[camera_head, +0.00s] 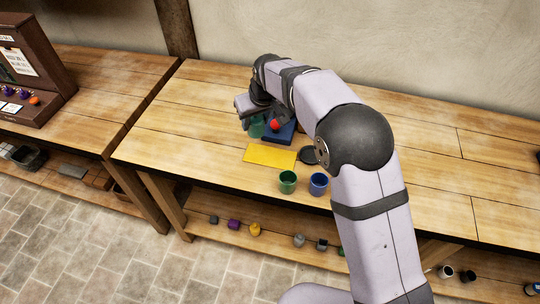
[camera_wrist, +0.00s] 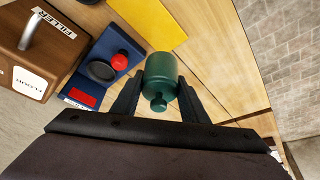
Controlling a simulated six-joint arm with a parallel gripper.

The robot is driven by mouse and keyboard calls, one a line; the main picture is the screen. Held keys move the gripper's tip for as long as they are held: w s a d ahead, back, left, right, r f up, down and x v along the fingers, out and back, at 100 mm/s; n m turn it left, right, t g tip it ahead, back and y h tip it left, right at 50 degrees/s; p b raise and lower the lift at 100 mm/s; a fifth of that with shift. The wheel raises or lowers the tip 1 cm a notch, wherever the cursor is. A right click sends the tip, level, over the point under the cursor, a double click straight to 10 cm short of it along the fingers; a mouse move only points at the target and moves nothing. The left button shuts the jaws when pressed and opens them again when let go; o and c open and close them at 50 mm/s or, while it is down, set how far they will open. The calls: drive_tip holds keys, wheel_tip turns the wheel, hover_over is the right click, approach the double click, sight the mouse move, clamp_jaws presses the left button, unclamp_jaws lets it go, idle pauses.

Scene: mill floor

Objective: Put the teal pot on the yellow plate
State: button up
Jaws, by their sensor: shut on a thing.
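The teal pot (camera_wrist: 160,72), a rounded dark-teal vessel with a small knob, sits between the two black fingers of my gripper (camera_wrist: 160,84) in the wrist view. The fingers are shut on its sides. In the head view the pot (camera_head: 256,129) shows partly below my gripper (camera_head: 254,117), just behind and left of the yellow plate. I cannot tell whether it is clear of the table. The yellow plate (camera_head: 270,155) is a flat, empty rectangle on the table; it also shows at the top of the wrist view (camera_wrist: 155,20).
A blue device with a red knob (camera_head: 278,129) stands close to the pot. A dark disc (camera_head: 308,156) lies right of the plate. A green cup (camera_head: 288,182) and a blue cup (camera_head: 318,184) stand near the front edge. A brown box (camera_wrist: 40,48) appears in the wrist view.

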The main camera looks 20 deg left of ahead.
sight(260, 135)
drive_tip(key=shift+w+f+p, duration=0.1)
drive_tip(key=shift+f+p, duration=1.6)
drive_tip(key=shift+f, duration=3.15)
drive_tip(key=shift+f, duration=0.1)
drive_tip(key=o, duration=1.1)
drive_tip(key=shift+f, duration=0.2)
drive_tip(key=shift+c, duration=0.2)
drive_tip(key=o, duration=0.4)
drive_tip(key=shift+o, duration=0.2)
drive_tip(key=shift+r, duration=0.1)
drive_tip(key=shift+r, duration=0.2)
drive_tip(key=b+v, duration=0.3)
drive_tip(key=v, duration=0.9)
